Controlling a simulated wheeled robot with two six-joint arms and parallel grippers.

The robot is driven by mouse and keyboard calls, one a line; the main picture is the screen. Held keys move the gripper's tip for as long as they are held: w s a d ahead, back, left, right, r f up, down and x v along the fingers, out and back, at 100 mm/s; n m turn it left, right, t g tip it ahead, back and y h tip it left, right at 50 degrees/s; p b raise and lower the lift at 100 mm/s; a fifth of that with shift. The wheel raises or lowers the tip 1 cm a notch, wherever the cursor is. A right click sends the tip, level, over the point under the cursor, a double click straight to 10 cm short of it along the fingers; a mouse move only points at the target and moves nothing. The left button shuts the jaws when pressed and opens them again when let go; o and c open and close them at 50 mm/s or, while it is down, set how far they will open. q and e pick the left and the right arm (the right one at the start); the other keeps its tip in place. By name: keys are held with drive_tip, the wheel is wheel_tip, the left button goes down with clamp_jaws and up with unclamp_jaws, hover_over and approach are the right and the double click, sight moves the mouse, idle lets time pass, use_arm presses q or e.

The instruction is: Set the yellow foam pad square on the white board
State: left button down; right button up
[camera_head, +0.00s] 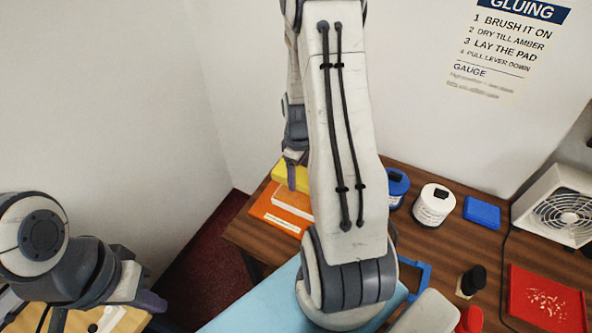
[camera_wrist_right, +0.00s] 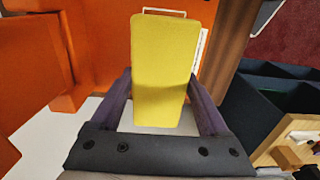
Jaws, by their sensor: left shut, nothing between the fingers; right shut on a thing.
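The yellow foam pad (camera_wrist_right: 172,60) is between the fingers of my right gripper (camera_wrist_right: 163,85), seen close in the right wrist view. In the head view the yellow pad (camera_head: 292,176) shows above a stack of orange and white pieces (camera_head: 275,213) at the counter's left back corner. My right forearm hides part of this area. A white surface (camera_wrist_right: 55,135) lies below the gripper in the wrist view; I cannot tell surely that it is the white board, nor whether the pad touches anything. My left gripper (camera_head: 150,302) is shut and empty at the lower left.
Orange blocks (camera_wrist_right: 30,65) stand close beside the gripper in the wrist view. On the brown counter are a blue pot (camera_head: 397,186), a white pot (camera_head: 434,206), a blue box (camera_head: 482,212), a fan (camera_head: 562,212) and a red tray (camera_head: 545,308). A light blue surface (camera_head: 245,302) lies in front.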

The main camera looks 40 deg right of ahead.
drive_tip(key=b, duration=0.5)
hover_over(298, 199)
drive_tip(key=shift+f, duration=3.15)
drive_tip(key=shift+f+b, duration=0.5)
drive_tip(key=shift+f, duration=0.2)
drive_tip(key=shift+f+b, duration=0.3)
drive_tip(key=shift+f, duration=0.3)
drive_tip(key=o, duration=1.2)
wheel_tip(298, 199, up, 11)
drive_tip(key=shift+f+b, duration=0.2)
drive_tip(key=shift+b, duration=0.25)
